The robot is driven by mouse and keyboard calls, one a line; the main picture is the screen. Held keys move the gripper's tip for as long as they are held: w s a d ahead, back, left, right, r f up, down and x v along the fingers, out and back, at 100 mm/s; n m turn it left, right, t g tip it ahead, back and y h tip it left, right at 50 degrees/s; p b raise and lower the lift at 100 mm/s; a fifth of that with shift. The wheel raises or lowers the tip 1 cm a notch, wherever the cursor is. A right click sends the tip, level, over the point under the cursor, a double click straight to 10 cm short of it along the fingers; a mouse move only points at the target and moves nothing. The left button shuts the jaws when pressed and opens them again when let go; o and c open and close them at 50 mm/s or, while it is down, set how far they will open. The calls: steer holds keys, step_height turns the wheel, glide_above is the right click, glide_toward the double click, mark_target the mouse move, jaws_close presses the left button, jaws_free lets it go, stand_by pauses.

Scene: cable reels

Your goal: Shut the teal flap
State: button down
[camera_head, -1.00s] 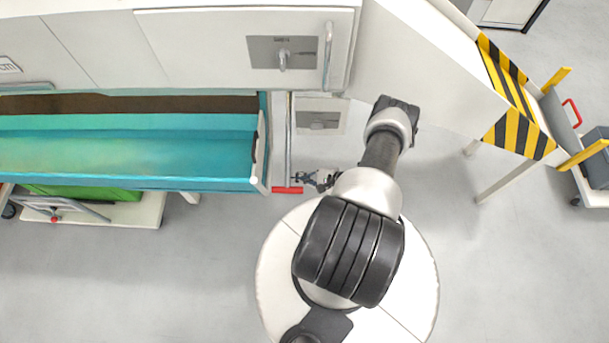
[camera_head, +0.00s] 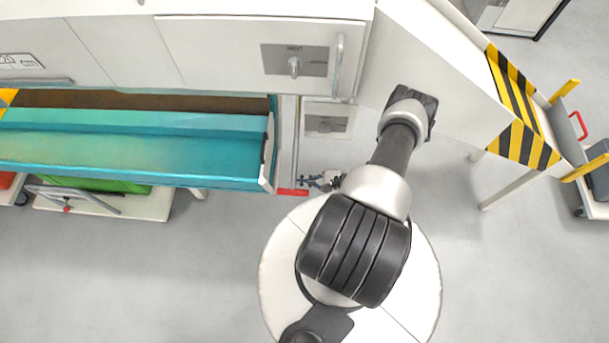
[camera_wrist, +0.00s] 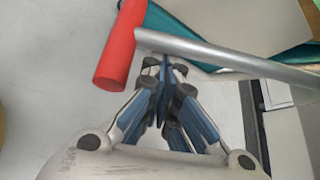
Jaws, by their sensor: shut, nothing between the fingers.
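The teal flap (camera_head: 130,152) stands open at the left in the head view, lowered out from the white cabinet front with a dark gap behind it. A metal rod with a red end grip (camera_head: 292,192) runs beside the flap's right end. In the wrist view the red grip (camera_wrist: 121,45) and the grey rod (camera_wrist: 225,60) lie just beyond my fingertips, with a piece of teal behind. My gripper (camera_head: 335,181) is shut and empty, close to the red grip's right end. It fills the middle of the wrist view (camera_wrist: 165,75). Whether it touches the rod I cannot tell.
A white cabinet front (camera_head: 220,50) with a handle is above the flap. A low cart with a green box (camera_head: 110,186) stands under it. A white panel with yellow-black stripes (camera_head: 525,145) is at the right. The floor below left is clear.

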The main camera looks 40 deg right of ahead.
step_height(320, 180, up, 24)
steer(key=s+a+m+g+y+p, duration=0.2)
steer(key=m+p, duration=0.1)
steer(key=p, duration=0.9)
steer(key=shift+a+r, duration=0.2)
steer(key=shift+a, duration=0.05)
step_height(320, 180, down, 4)
steer(key=s+b, duration=0.2)
steer(key=b, duration=0.2)
steer(key=d+p+v, duration=0.1)
steer(key=v, duration=0.8)
steer(key=shift+w+d+p, duration=0.15)
steer(key=shift+w+p, duration=0.15)
